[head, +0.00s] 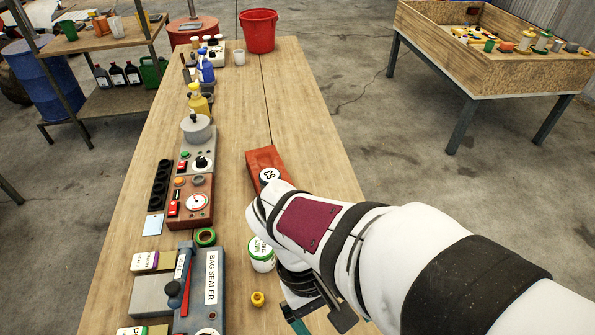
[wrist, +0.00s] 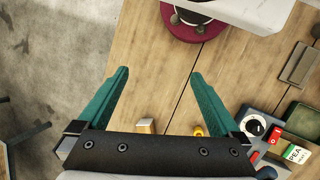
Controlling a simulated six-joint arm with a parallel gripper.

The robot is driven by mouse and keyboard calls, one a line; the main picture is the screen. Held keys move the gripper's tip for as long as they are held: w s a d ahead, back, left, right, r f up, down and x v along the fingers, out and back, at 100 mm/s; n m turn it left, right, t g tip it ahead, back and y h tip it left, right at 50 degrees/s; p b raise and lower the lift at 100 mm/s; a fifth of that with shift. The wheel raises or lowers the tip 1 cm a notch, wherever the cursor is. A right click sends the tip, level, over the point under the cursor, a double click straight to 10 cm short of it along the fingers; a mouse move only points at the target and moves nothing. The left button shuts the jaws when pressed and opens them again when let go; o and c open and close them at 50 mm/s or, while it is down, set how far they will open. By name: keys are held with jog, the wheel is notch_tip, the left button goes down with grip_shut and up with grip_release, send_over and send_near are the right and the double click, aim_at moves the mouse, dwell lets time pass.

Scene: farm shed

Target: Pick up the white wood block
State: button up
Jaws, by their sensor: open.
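My gripper (wrist: 159,75) is open, with its two teal fingers wide apart and only bare table between them. In the head view, part of my gripper (head: 293,318) shows at the bottom edge, beyond my white arm. A small pale block (wrist: 146,126) with a whitish face and a tan side lies between the finger bases in the wrist view, partly hidden by the dark gripper body. It looks like the white wood block. I cannot make it out in the head view, where my arm covers part of the table.
A small yellow knob-like thing (head: 257,299) stands beside a white jar with a green lid (head: 262,255). The bag sealer (head: 208,285) and control boxes (head: 183,201) line the table's left side. A red-brown block (head: 264,158) lies beyond my arm.

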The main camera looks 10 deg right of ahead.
jog(key=w+a+f+n+t+h, duration=0.2)
jog(key=w+a+f+n+t, duration=0.1)
jog(key=n, duration=0.4)
jog(key=w+a+f+n+t+h, duration=0.3)
jog(key=w+f+n, duration=0.2)
jog(key=n, duration=0.2)
jog(key=w+a+f+n+t+h, duration=0.3)
jog(key=w+a+f+n, duration=0.1)
jog(key=n, duration=0.3)
jog(key=shift+w+f+t, duration=0.25)
jog(key=shift+f+t, duration=0.05)
jog(key=shift+f, duration=0.3)
jog(key=x, duration=1.5)
jog(key=shift+w+d+r, duration=0.1)
jog(key=shift+w+r, duration=0.05)
jog(key=c, duration=1.3)
